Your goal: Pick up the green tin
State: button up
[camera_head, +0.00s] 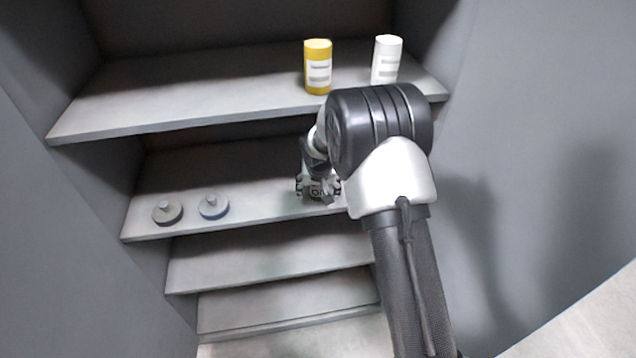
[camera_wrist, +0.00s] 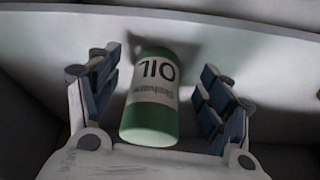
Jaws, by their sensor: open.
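The green tin (camera_wrist: 152,118) is a cylinder with a pale label reading "OIL", seen in the wrist view. It lies between the two open fingers of my gripper (camera_wrist: 157,92), with a visible gap to the right finger and a smaller one to the left. In the head view my gripper (camera_head: 318,190) is over the second shelf, and the tin is hidden behind my arm and gripper.
A yellow tin (camera_head: 318,68) and a white tin (camera_head: 386,60) stand on the upper shelf (camera_head: 200,95). A grey round weight (camera_head: 167,213) and a bluish one (camera_head: 213,207) sit on the second shelf (camera_head: 255,200), left of my gripper. The lower shelves look empty.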

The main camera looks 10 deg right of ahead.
jog(key=w, duration=0.4)
jog(key=shift+w+d+f+b, duration=0.1)
jog(key=shift+w+d+b, duration=0.15)
jog(key=shift+d+b, duration=0.15)
jog(key=shift+w+f+b, duration=0.3)
jog(key=shift+f, duration=0.2)
jog(key=shift+c, duration=0.3)
jog(key=shift+r, duration=0.1)
jog(key=c, duration=1.4)
jog(key=shift+o, duration=0.2)
